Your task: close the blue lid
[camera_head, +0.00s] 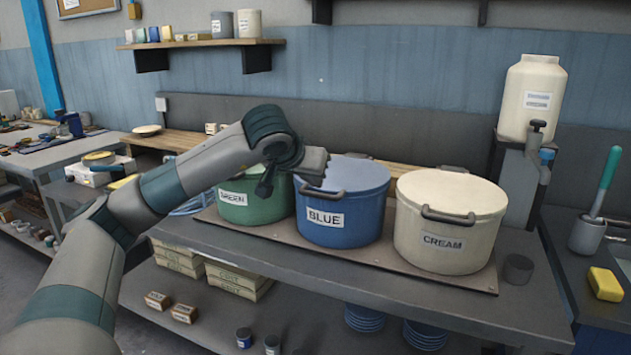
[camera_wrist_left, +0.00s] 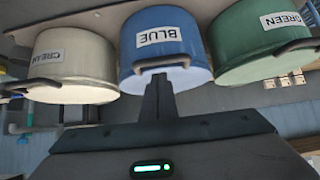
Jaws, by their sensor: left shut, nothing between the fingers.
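The blue tub (camera_head: 340,222), labelled BLUE, stands in the middle of three tubs on the bench. Its blue lid (camera_head: 355,174) lies across the top, and I see no clear gap at the rim. A dark handle (camera_head: 322,192) shows at the front rim; it also shows in the left wrist view (camera_wrist_left: 160,64). My left gripper (camera_head: 313,180) is shut and empty, at the front left edge of the blue lid, close to the handle. Its fingers (camera_wrist_left: 158,82) point at the handle in the left wrist view; contact cannot be told. My right gripper is out of view.
The green tub (camera_head: 252,205) stands left, partly hidden by my left arm. The cream tub (camera_head: 440,245) stands right, with its lid on. A small dark cup (camera_head: 517,269) and a cream dispenser (camera_head: 531,98) are further right. A wall shelf (camera_head: 200,44) hangs behind.

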